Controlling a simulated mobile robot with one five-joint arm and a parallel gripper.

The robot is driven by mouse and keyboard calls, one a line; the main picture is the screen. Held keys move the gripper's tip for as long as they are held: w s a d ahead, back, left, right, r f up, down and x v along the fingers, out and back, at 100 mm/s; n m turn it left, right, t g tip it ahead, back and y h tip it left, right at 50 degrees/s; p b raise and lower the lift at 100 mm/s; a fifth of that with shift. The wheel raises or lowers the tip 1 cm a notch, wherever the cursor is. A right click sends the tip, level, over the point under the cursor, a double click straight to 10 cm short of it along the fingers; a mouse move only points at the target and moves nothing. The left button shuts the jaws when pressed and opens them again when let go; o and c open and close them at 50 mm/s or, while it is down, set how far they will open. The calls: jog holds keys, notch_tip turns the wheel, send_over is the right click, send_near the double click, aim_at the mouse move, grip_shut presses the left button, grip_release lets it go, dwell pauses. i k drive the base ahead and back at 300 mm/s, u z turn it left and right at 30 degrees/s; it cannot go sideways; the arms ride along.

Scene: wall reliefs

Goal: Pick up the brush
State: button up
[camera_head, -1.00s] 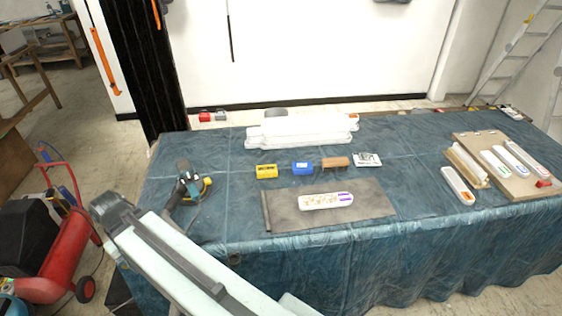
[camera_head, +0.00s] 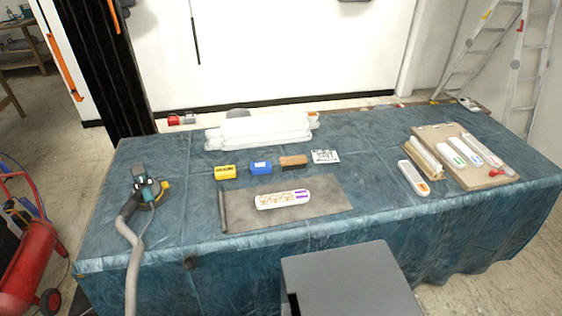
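A small block with a brown top and a darker side (camera_head: 293,162) lies on the blue cloth-covered table; it looks like the brush. It is just right of a blue block (camera_head: 260,167) and left of a black-and-white card (camera_head: 325,156). Nothing covers it. My gripper is not in view. A plain grey part, probably mine, rises at the bottom centre, over the table's front edge and well short of the brush.
The table (camera_head: 400,150) also holds a yellow block (camera_head: 225,172), a dark mat (camera_head: 325,208) with a white tray (camera_head: 283,199), white stacked pieces (camera_head: 260,130), a sander (camera_head: 145,187) with hose, and a board (camera_head: 500,178) at right. A red tank (camera_head: 28,265) stands at left.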

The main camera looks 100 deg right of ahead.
aim_at(290, 163)
jog(key=z, duration=0.05)
jog(key=k, duration=1)
jog(key=z, duration=0.6)
